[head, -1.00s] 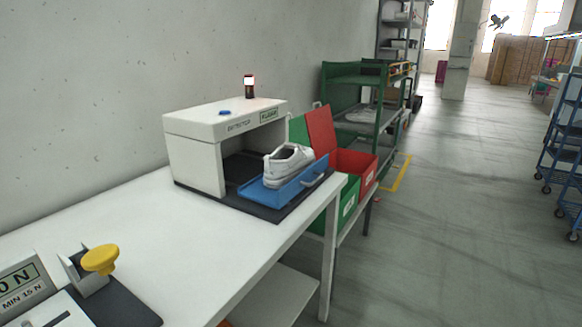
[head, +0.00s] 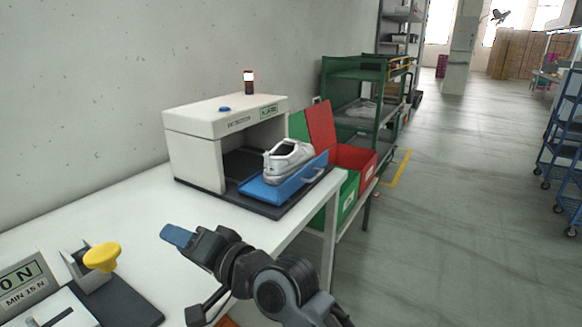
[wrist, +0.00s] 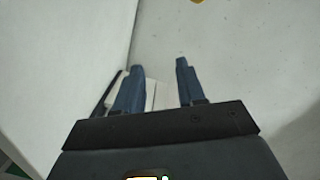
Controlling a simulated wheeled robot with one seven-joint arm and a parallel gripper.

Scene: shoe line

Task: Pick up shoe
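A white shoe (head: 288,160) sits in the blue tray (head: 290,190) that is pulled out at the front of the white detector box (head: 200,130). My gripper (head: 172,236) is over the white table, in front of and to the left of the shoe, well apart from it. In the wrist view my gripper's two blue fingers (wrist: 160,82) stand apart with nothing between them. The shoe does not show in the wrist view.
A green bin (head: 348,200) and a red bin (head: 362,160) stand just right of the tray. A yellow knob (head: 101,257) on a fixture stands at the table's left front. The white table (head: 130,210) is clear between. A green rack (head: 350,80) stands behind.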

